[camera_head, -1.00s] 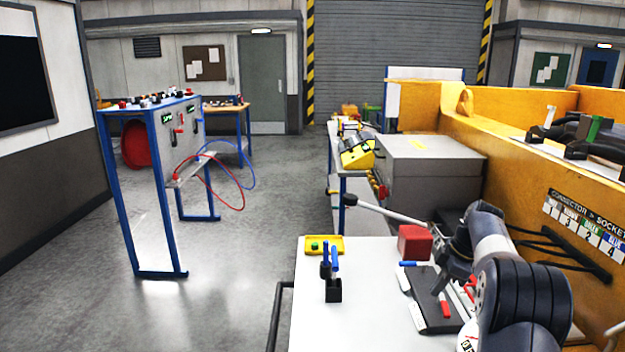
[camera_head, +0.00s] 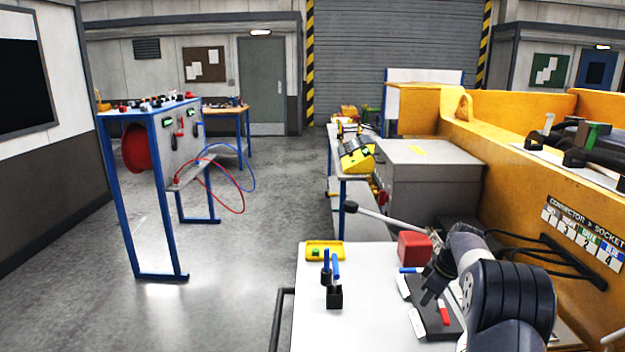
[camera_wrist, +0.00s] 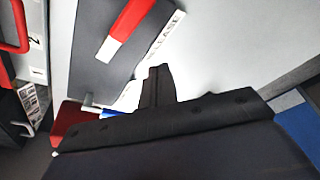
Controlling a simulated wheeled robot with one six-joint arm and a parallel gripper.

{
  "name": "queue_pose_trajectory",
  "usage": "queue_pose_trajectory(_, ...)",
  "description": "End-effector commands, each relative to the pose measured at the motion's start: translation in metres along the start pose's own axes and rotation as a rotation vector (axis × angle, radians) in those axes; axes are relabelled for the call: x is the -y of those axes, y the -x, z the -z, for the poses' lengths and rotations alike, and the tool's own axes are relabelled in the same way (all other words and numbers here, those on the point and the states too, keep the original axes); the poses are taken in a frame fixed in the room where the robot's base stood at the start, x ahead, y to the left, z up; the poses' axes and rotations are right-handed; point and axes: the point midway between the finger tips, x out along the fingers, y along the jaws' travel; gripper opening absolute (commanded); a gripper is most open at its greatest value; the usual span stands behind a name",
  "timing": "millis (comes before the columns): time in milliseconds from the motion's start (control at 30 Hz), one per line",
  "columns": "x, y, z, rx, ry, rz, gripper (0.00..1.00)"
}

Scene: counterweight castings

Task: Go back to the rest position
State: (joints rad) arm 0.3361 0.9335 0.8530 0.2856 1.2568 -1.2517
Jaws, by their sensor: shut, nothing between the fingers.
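My gripper (camera_head: 427,298) is at the right side of the white table top (camera_head: 372,310) in the head view, low over a dark board (camera_head: 440,318). In the wrist view my gripper's fingers (camera_wrist: 159,72) are together, with nothing between them. I cannot tell the height of the fingertips above the board.
A red block (camera_head: 414,247), a yellow tray (camera_head: 325,250) and a black holder with blue-handled tools (camera_head: 334,296) stand on the table. A yellow machine wall (camera_head: 530,190) rises at the right. The floor (camera_head: 235,285) left of the table is clear.

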Motion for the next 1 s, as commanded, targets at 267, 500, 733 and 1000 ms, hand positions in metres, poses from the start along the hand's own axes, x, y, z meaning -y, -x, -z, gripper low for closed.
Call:
queue_pose_trajectory(267, -0.006, -0.011, 0.006, -0.004, -0.211, -0.069, 0.0)
queue_pose_trajectory(500, -0.011, -0.02, 0.012, -0.022, -0.389, -0.13, 0.0)
queue_pose_trajectory(733, -0.016, -0.026, 0.017, -0.043, -0.552, -0.184, 0.0)
queue_pose_trajectory(1000, -0.025, -0.027, 0.024, -0.044, -0.713, -0.237, 0.0)
